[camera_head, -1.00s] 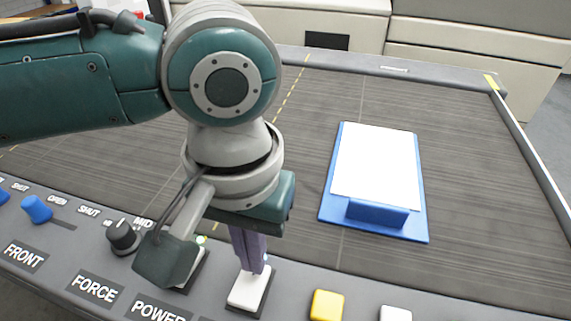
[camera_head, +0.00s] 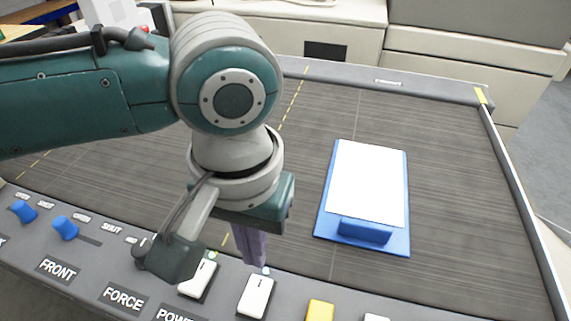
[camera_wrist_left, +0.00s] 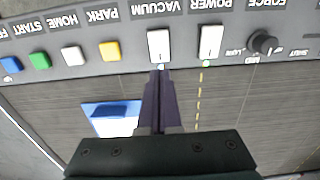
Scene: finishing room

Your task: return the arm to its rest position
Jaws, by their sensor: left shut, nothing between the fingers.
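My left arm (camera_head: 90,100) comes in from the left over the dark table bed. My left gripper (camera_head: 252,263) is shut and empty, its purple fingers pointing down near the white VACUUM switch (camera_head: 257,295). In the left wrist view the shut fingertips (camera_wrist_left: 160,70) lie just short of the VACUUM switch (camera_wrist_left: 160,45) at its lamp, partly covering it. The white POWER switch (camera_head: 198,278) has a lit green lamp. My right gripper is not in view.
A blue clipboard-like board (camera_head: 318,225) with a white sheet (camera_head: 370,180) lies on the bed (camera_head: 440,180). The panel also carries a yellow button (camera_head: 320,312), blue knobs (camera_head: 66,228) and a black FORCE knob (camera_wrist_left: 263,42). Beige cabinets (camera_head: 450,65) stand behind. The bed right of the board is clear.

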